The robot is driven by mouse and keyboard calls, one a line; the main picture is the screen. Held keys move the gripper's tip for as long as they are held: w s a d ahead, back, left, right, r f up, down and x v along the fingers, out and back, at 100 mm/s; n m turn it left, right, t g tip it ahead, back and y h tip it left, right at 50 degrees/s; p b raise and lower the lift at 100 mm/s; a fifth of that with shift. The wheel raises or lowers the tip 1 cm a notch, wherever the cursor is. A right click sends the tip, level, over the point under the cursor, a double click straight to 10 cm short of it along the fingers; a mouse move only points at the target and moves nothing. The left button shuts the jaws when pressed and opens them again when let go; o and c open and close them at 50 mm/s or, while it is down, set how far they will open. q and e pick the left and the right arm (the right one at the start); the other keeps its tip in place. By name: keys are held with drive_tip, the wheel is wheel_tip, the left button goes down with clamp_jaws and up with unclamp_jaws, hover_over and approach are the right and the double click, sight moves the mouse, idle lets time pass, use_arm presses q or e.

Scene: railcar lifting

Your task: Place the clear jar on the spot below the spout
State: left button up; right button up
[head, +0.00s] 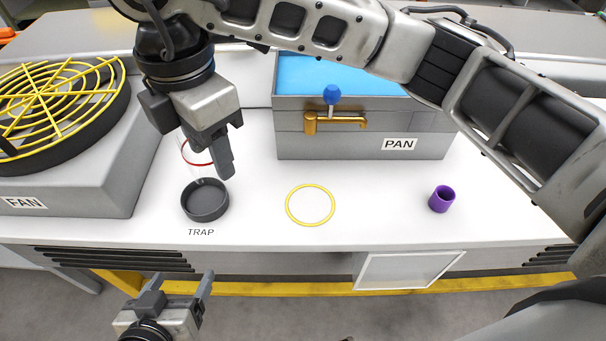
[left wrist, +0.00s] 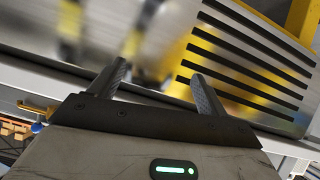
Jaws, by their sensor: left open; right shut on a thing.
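The clear jar (head: 186,160), with a red band, is at the left behind the TRAP cup, mostly hidden by my right gripper (head: 222,172). That gripper is shut on the jar. I cannot tell whether the jar's base touches anything. The brass spout (head: 310,122) with a blue knob is on the front of the grey PAN box (head: 365,144). A yellow ring (head: 289,216) marks a spot on the white table in front of the spout; it is empty. My left gripper (head: 182,281) is open and empty below the table's front edge; its fingers show in the left wrist view (left wrist: 158,75).
The dark round TRAP cup (head: 205,212) stands left of the ring. A purple cup (head: 442,200) stands to the right. The FAN (head: 90,190) with its yellow grille fills the left side. The table between ring and purple cup is clear. My right arm crosses above the PAN box.

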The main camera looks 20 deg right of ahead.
drive_tip(key=d+f, duration=0.2)
drive_tip(key=d, duration=0.2)
drive_tip(key=d+f, duration=0.3)
drive_tip(key=s+d+f+p, duration=0.1)
drive_tip(key=d+f, duration=0.1)
drive_tip(key=d, duration=0.2)
drive_tip(key=shift+d+f, duration=0.35)
drive_tip(key=shift+f, duration=0.05)
drive_tip(key=shift+d+f, duration=0.35)
drive_tip(key=shift+f, duration=0.15)
drive_tip(key=f, duration=0.3)
drive_tip(key=shift+d+f, duration=0.1)
drive_tip(key=shift+d, duration=0.2)
drive_tip(key=shift+f, duration=0.2)
use_arm(q)
drive_tip(key=shift+s+f, duration=0.1)
drive_tip(key=shift+s, duration=0.5)
use_arm(e)
drive_tip(key=shift+f, duration=0.1)
